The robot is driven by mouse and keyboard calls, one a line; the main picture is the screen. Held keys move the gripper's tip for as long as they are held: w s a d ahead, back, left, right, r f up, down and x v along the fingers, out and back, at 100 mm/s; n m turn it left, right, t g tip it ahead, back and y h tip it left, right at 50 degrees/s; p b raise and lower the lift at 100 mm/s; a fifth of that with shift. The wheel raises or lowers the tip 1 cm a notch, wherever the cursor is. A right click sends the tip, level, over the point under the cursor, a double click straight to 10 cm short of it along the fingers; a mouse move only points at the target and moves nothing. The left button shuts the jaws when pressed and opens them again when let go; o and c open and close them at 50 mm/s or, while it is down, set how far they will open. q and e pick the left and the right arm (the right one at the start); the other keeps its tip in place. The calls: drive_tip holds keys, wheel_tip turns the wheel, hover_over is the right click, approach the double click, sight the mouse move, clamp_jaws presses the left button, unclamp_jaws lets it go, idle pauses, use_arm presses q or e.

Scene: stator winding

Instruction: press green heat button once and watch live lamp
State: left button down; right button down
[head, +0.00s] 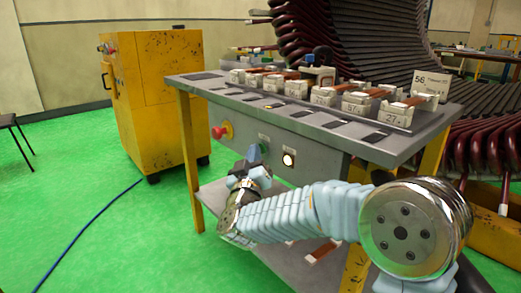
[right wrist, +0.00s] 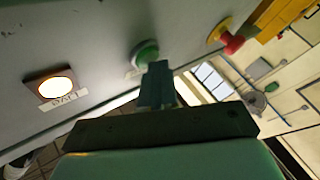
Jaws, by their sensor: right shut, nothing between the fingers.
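The green heat button (right wrist: 146,52) is on the grey front panel (right wrist: 90,35) under the bench top. My right gripper (right wrist: 157,78) is shut and empty, its fingertips right at the button and covering its lower part; I cannot tell whether they touch or press it. In the head view my right gripper (head: 254,154) is in front of the panel and mostly hides the button. The live lamp (head: 289,159) glows bright white; it also shows lit in the right wrist view (right wrist: 56,88), above its label. My left gripper is not in view.
A red stop button (head: 218,131) on a yellow base is left of the green button. The bench top (head: 240,99) holds several numbered blocks with copper-coloured bars. A yellow cabinet (head: 157,90) stands at left. A lower shelf (head: 212,197) is under the panel.

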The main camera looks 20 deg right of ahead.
drive_tip(key=shift+s+a, duration=0.3)
drive_tip(key=shift+a, duration=0.35)
drive_tip(key=shift+a, duration=0.15)
drive_tip(key=a, duration=0.1)
drive_tip(key=s+a, duration=0.1)
drive_tip(key=a, duration=0.2)
drive_tip(key=shift+s+a, duration=0.2)
drive_tip(key=shift+s, duration=0.15)
idle(0.5)
